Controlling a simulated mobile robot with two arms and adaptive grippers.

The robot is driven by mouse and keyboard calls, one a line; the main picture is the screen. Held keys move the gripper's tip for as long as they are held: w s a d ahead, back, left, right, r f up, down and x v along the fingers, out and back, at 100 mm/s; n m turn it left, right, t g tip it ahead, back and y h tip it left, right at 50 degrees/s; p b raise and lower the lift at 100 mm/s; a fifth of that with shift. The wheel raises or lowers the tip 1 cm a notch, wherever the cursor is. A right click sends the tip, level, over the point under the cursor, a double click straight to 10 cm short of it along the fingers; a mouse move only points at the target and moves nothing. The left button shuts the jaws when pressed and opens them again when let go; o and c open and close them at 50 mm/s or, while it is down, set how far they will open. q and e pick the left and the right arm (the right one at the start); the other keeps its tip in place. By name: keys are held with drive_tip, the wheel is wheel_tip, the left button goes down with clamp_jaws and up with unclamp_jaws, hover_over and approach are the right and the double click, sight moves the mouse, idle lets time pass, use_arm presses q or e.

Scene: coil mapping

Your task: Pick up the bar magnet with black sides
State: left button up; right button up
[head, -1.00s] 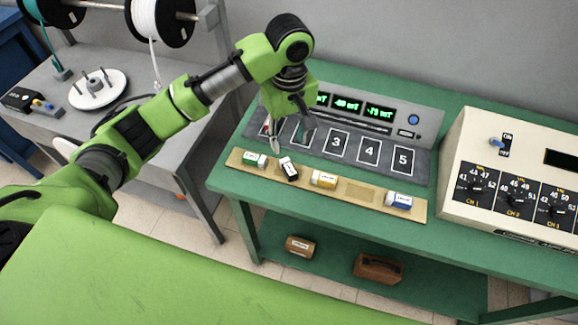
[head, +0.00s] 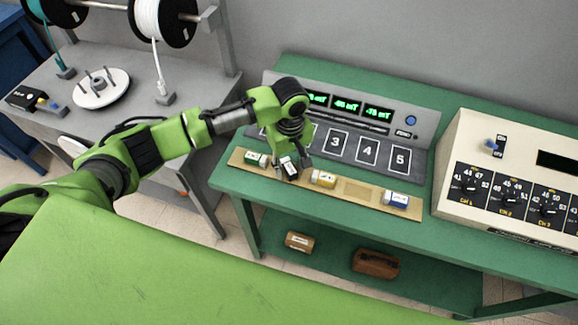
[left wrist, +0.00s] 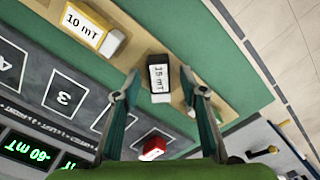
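The bar magnet with black sides (head: 289,166) sits on the tan strip, between the green-sided and yellow-sided magnets. In the left wrist view the black-sided magnet (left wrist: 159,78) shows a white top marked 15 mT. My left gripper (head: 290,172) is above it, pointing down. In the left wrist view its two fingers (left wrist: 160,88) are spread, with the magnet between or just beyond the tips and a gap on each side. How high the tips are is hard to tell. My right gripper is not in view.
The tan strip (head: 357,190) also holds green-sided (head: 257,159), yellow-sided (head: 323,179) and blue-sided (head: 397,200) magnets. A red block (left wrist: 154,148) lies on the numbered panel (head: 384,166) behind. A cream control box (head: 470,155) stands right.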

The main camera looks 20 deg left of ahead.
use_arm(q)
clamp_jaws()
drive_tip(key=shift+r, duration=0.2)
